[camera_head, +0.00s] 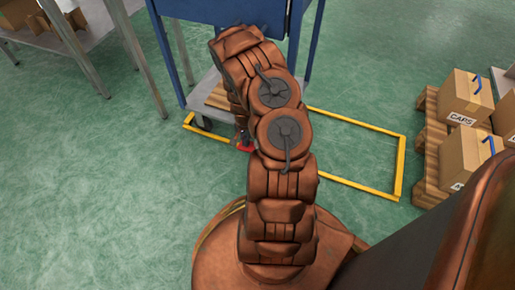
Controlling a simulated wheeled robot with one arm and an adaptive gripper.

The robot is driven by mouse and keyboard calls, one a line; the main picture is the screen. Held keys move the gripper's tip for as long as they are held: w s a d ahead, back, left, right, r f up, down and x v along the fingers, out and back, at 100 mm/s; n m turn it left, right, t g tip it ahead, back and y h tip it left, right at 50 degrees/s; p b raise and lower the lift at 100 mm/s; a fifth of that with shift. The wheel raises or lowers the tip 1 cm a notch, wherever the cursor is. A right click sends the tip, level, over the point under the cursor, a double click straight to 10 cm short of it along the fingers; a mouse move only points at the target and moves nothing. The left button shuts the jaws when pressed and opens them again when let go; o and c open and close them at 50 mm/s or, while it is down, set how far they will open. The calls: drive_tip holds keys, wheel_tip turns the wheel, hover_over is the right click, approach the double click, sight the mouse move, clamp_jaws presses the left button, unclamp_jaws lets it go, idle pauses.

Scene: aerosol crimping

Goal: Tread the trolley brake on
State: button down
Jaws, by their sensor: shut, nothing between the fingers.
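The trolley has blue posts (169,52) and a low grey deck (196,98), with a dark caster (203,123) at its near left corner. A small red pedal (245,147), which looks like the brake, shows low at the trolley's near side, partly covered by my arm. My arm reaches forward and bends down in front of the trolley. My gripper (241,127) is mostly hidden behind the arm; only a dark sliver shows just above the red pedal. It is shut and empty. I cannot tell whether it touches the pedal, or whether the pedal is up or down.
A yellow floor frame (401,165) surrounds the trolley's place and extends right. Cartons (465,98) marked CAPS stand on wooden pallets at the right. A grey metal table (90,28) stands at upper left. The green floor at left is clear.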

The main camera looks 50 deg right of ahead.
wheel_tip(320, 180, up, 8)
drive_tip(key=p, duration=0.3)
idle(0.8)
idle(0.9)
